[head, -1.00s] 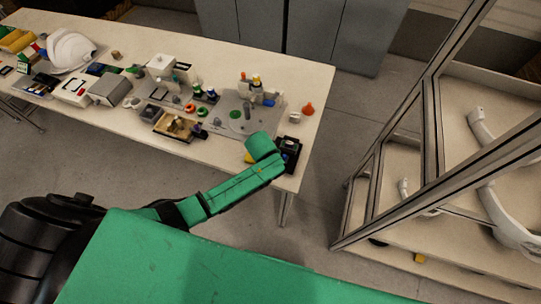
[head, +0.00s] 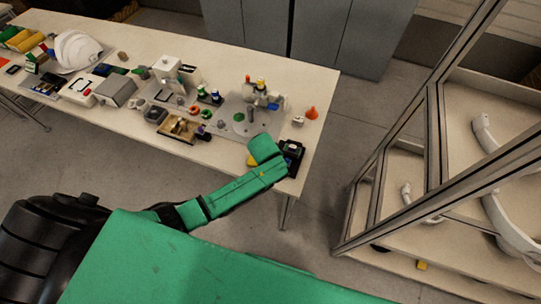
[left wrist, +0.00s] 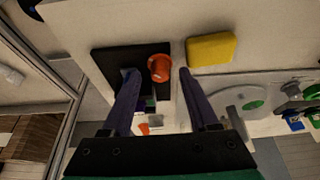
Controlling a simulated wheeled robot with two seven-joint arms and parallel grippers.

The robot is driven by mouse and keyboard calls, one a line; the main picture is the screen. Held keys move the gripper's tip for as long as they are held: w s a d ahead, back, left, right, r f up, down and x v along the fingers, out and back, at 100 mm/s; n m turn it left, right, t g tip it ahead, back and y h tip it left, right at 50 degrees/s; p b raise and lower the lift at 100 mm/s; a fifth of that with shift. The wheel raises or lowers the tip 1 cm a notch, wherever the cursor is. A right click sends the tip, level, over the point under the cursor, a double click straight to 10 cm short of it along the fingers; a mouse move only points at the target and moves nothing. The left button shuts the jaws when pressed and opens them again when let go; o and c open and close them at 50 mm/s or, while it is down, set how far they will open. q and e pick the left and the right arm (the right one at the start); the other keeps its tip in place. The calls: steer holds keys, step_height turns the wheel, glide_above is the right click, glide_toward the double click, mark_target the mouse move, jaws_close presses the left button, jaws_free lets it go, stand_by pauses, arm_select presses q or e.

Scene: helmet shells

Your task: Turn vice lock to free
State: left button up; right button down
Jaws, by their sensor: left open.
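A black device (head: 291,152) sits near the right end of the table. In the left wrist view it is a dark plate (left wrist: 105,60) bearing a round orange-red knob (left wrist: 158,68). I cannot tell for sure that this knob is the vice lock, nor how it is turned. My left gripper (left wrist: 158,74) is open, with one finger on each side of the knob in that view and nothing held. Contact with the knob cannot be made out. In the head view my green forearm hides the gripper. My right gripper is not in view.
A yellow block (left wrist: 210,49) lies beside the black device. A grey fixture plate (head: 225,122) with several parts stands near it, and an orange cone (head: 312,113) lies behind. The table (head: 305,85) ends just right of the device. A metal-framed rack (head: 435,140) stands farther right.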

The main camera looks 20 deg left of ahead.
arm_select(q)
steer(key=v, duration=1.3)
steer(key=shift+r, duration=0.2)
steer(key=shift+s+a, duration=0.1)
steer(key=s+a+m+g, duration=0.1)
steer(key=s+a, duration=1)
steer(key=s, duration=0.1)
step_height(320, 180, down, 28)
steer(key=s+g+b, duration=0.1)
steer(key=s+b, duration=0.1)
steer(key=b, duration=0.3)
steer(key=s+a+f+g+b, duration=0.1)
steer(key=s+a+f+b, duration=0.1)
steer(key=s+f, duration=1.4)
step_height(320, 180, down, 3)
steer(key=shift+s+r+m+g+b, duration=0.2)
steer(key=shift+s+m+g+b, duration=0.15)
steer(key=shift+b, duration=0.3)
